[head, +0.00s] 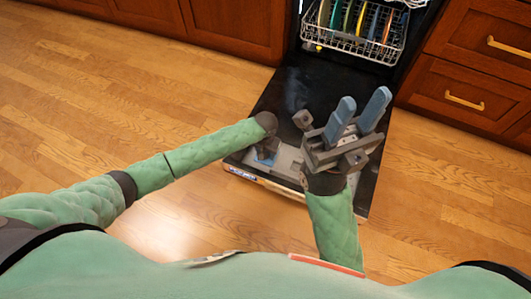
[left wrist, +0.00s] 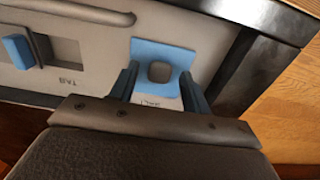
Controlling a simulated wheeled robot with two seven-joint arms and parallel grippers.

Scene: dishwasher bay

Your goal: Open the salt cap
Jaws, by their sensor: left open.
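The salt cap (left wrist: 161,50) shows in the left wrist view as a blue square piece with a rounded grey centre, set in the grey panel of the dishwasher door. It looks closed. My left gripper (left wrist: 158,88) is open, with one blue finger on each side of the cap's near part and a pale lettered strip between them. I cannot tell whether the fingers touch the cap. My right gripper (head: 357,112) is open and empty above the door, with blue fingers spread.
The black dishwasher door (head: 288,92) lies lowered. A compartment with a blue latch (left wrist: 17,50) and "TAB" lettering is left of the cap. A rack (head: 355,40) with several coloured plates is at the back. Wooden cabinets (head: 465,75) flank it. The floor at left is clear.

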